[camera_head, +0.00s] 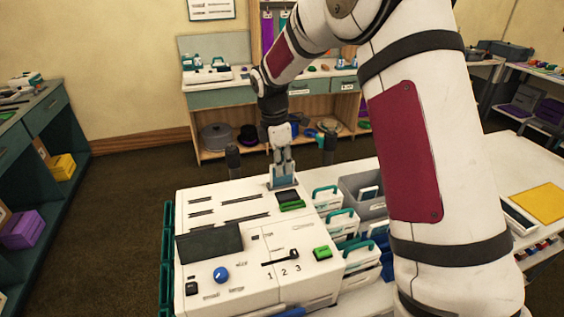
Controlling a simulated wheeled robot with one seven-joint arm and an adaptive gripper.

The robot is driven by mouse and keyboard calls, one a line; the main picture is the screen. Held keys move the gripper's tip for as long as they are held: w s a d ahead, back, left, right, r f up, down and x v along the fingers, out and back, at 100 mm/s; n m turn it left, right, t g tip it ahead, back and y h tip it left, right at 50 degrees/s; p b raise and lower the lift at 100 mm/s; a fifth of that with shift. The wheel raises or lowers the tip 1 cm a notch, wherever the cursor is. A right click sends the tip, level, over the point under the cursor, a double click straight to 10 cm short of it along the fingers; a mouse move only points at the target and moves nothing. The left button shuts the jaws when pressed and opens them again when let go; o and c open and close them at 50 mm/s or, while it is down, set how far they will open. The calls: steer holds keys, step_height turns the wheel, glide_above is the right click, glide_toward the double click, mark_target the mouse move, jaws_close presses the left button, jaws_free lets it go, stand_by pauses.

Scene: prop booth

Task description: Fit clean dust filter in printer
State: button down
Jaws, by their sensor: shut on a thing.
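The printer (230,212) is a white machine with a dark screen, a blue knob and a green button, in the lower middle of the head view. My gripper (281,162) points down over the printer's back right part. It is shut on a small blue-grey piece, seemingly the dust filter (282,177), held upright. The filter's lower edge is at or just above a dark opening (287,195) in the printer's top; I cannot tell whether it has entered. A green strip (292,206) lies just in front of the opening.
Drawers with teal handles (342,220) and a grey bin (362,188) stand close on the printer's right. Two dark posts (233,160) rise behind it. My arm hides part of the table at right. A yellow sheet (541,203) lies at far right.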

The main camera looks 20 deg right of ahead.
steer(key=shift+f, duration=1.4)
steer(key=shift+f, duration=0.1)
steer(key=c, duration=1.6)
jaws_free()
steer(key=r, duration=0.3)
steer(key=a+r, duration=0.1)
steer(key=r, duration=0.7)
steer(key=shift+a, duration=0.2)
steer(key=shift+r, duration=0.45)
